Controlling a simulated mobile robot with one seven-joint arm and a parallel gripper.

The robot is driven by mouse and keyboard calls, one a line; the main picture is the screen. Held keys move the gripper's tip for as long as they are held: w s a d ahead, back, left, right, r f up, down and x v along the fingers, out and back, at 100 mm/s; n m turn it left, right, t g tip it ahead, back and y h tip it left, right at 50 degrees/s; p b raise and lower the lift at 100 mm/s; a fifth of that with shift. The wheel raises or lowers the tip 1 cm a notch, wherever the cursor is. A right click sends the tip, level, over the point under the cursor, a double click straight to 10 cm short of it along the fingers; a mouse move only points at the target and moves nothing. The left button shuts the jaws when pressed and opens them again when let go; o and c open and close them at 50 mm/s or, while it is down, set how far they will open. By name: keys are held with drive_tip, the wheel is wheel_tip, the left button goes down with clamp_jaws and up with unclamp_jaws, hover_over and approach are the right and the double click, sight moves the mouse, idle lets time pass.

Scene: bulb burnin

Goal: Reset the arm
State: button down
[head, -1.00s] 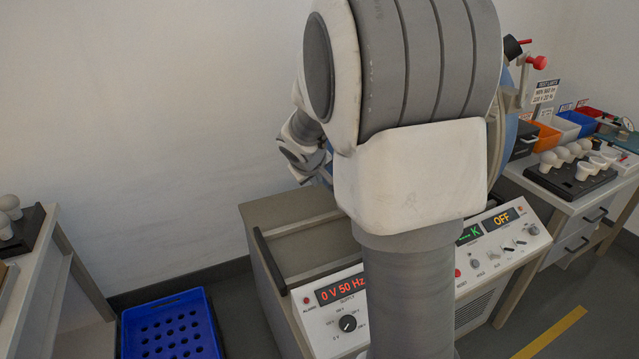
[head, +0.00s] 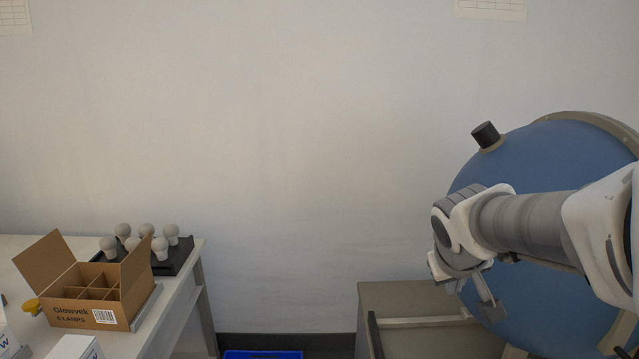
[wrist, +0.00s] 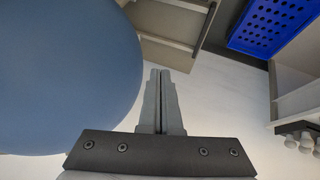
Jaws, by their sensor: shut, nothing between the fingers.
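My gripper (wrist: 162,75) is shut and empty in the wrist view, its two grey fingers together. In the head view my gripper (head: 493,311) hangs at the end of my arm on the right, in front of the big blue dome (head: 545,165). The dome also fills the left of the wrist view (wrist: 60,75). In the head view the gripper is above the right part of the grey cabinet (head: 410,300). I cannot tell from the views how far it is from the dome.
On the left, a table (head: 190,262) carries an open cardboard box (head: 85,316) with dividers and a black tray (head: 180,262) of several bulbs (head: 146,230). A blue crate (head: 262,354) lies on the floor, also in the wrist view (wrist: 275,28). The wall between is clear.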

drive_tip(key=s+a+r+y+p, duration=0.1)
drive_tip(key=s+a, duration=0.3)
drive_tip(key=s, duration=0.4)
drive_tip(key=s+a+r+y+p, duration=0.1)
drive_tip(key=s+a+r+y, duration=0.1)
drive_tip(key=s+a, duration=0.3)
drive_tip(key=s, duration=0.4)
drive_tip(key=shift+s+a+m+g+y, duration=0.15)
drive_tip(key=shift+s+m+g+y, duration=0.15)
drive_tip(key=shift+d, duration=0.2)
